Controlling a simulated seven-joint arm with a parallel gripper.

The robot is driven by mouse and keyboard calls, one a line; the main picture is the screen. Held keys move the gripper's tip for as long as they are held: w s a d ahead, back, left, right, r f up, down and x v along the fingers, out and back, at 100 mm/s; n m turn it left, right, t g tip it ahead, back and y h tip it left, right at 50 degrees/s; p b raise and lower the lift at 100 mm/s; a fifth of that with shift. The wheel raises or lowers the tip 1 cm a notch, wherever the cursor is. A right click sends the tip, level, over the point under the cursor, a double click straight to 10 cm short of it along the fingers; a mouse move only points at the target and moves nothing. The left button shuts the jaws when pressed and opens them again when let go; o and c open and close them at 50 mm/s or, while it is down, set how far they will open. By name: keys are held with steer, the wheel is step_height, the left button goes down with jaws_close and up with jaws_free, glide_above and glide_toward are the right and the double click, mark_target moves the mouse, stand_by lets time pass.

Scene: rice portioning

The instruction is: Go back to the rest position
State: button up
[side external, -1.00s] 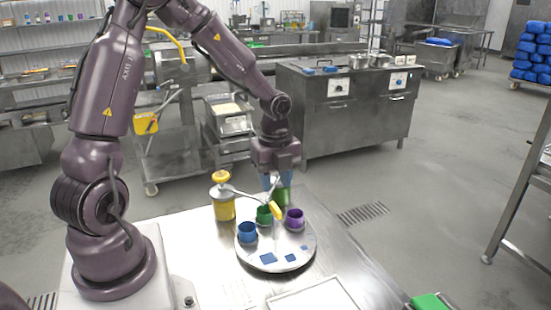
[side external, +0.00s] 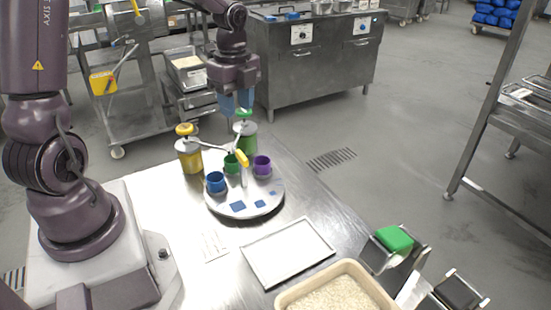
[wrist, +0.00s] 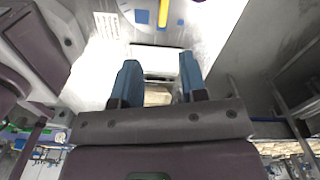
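My gripper (side external: 236,106) hangs with its blue fingers pointing down, at or just above the top of the green-topped pump jar (side external: 247,140) in the side view. In the wrist view my gripper (wrist: 158,64) has its two blue fingers apart with nothing held between them. A round turntable (side external: 227,213) stands below, carrying a blue cup (side external: 215,182), a green cup (side external: 230,166) and a purple cup (side external: 262,166), with blue squares along its front. A yellow pump jar (side external: 190,157) stands at its back left.
A white rectangular tray (side external: 248,257) lies in front of the turntable. A beige bin (side external: 283,301) of rice is at the front edge, with a green block (side external: 394,238) on a metal holder to its right. A metal rack (side external: 481,130) stands at the right.

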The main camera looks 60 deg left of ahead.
steer(key=s+d+r+n+t, duration=0.5)
steer(key=s+d+r+n, duration=0.6)
steer(key=s+r+n, duration=0.1)
steer(key=s+n, duration=0.1)
steer(key=n, duration=0.1)
steer(key=shift+d+n+t, duration=0.4)
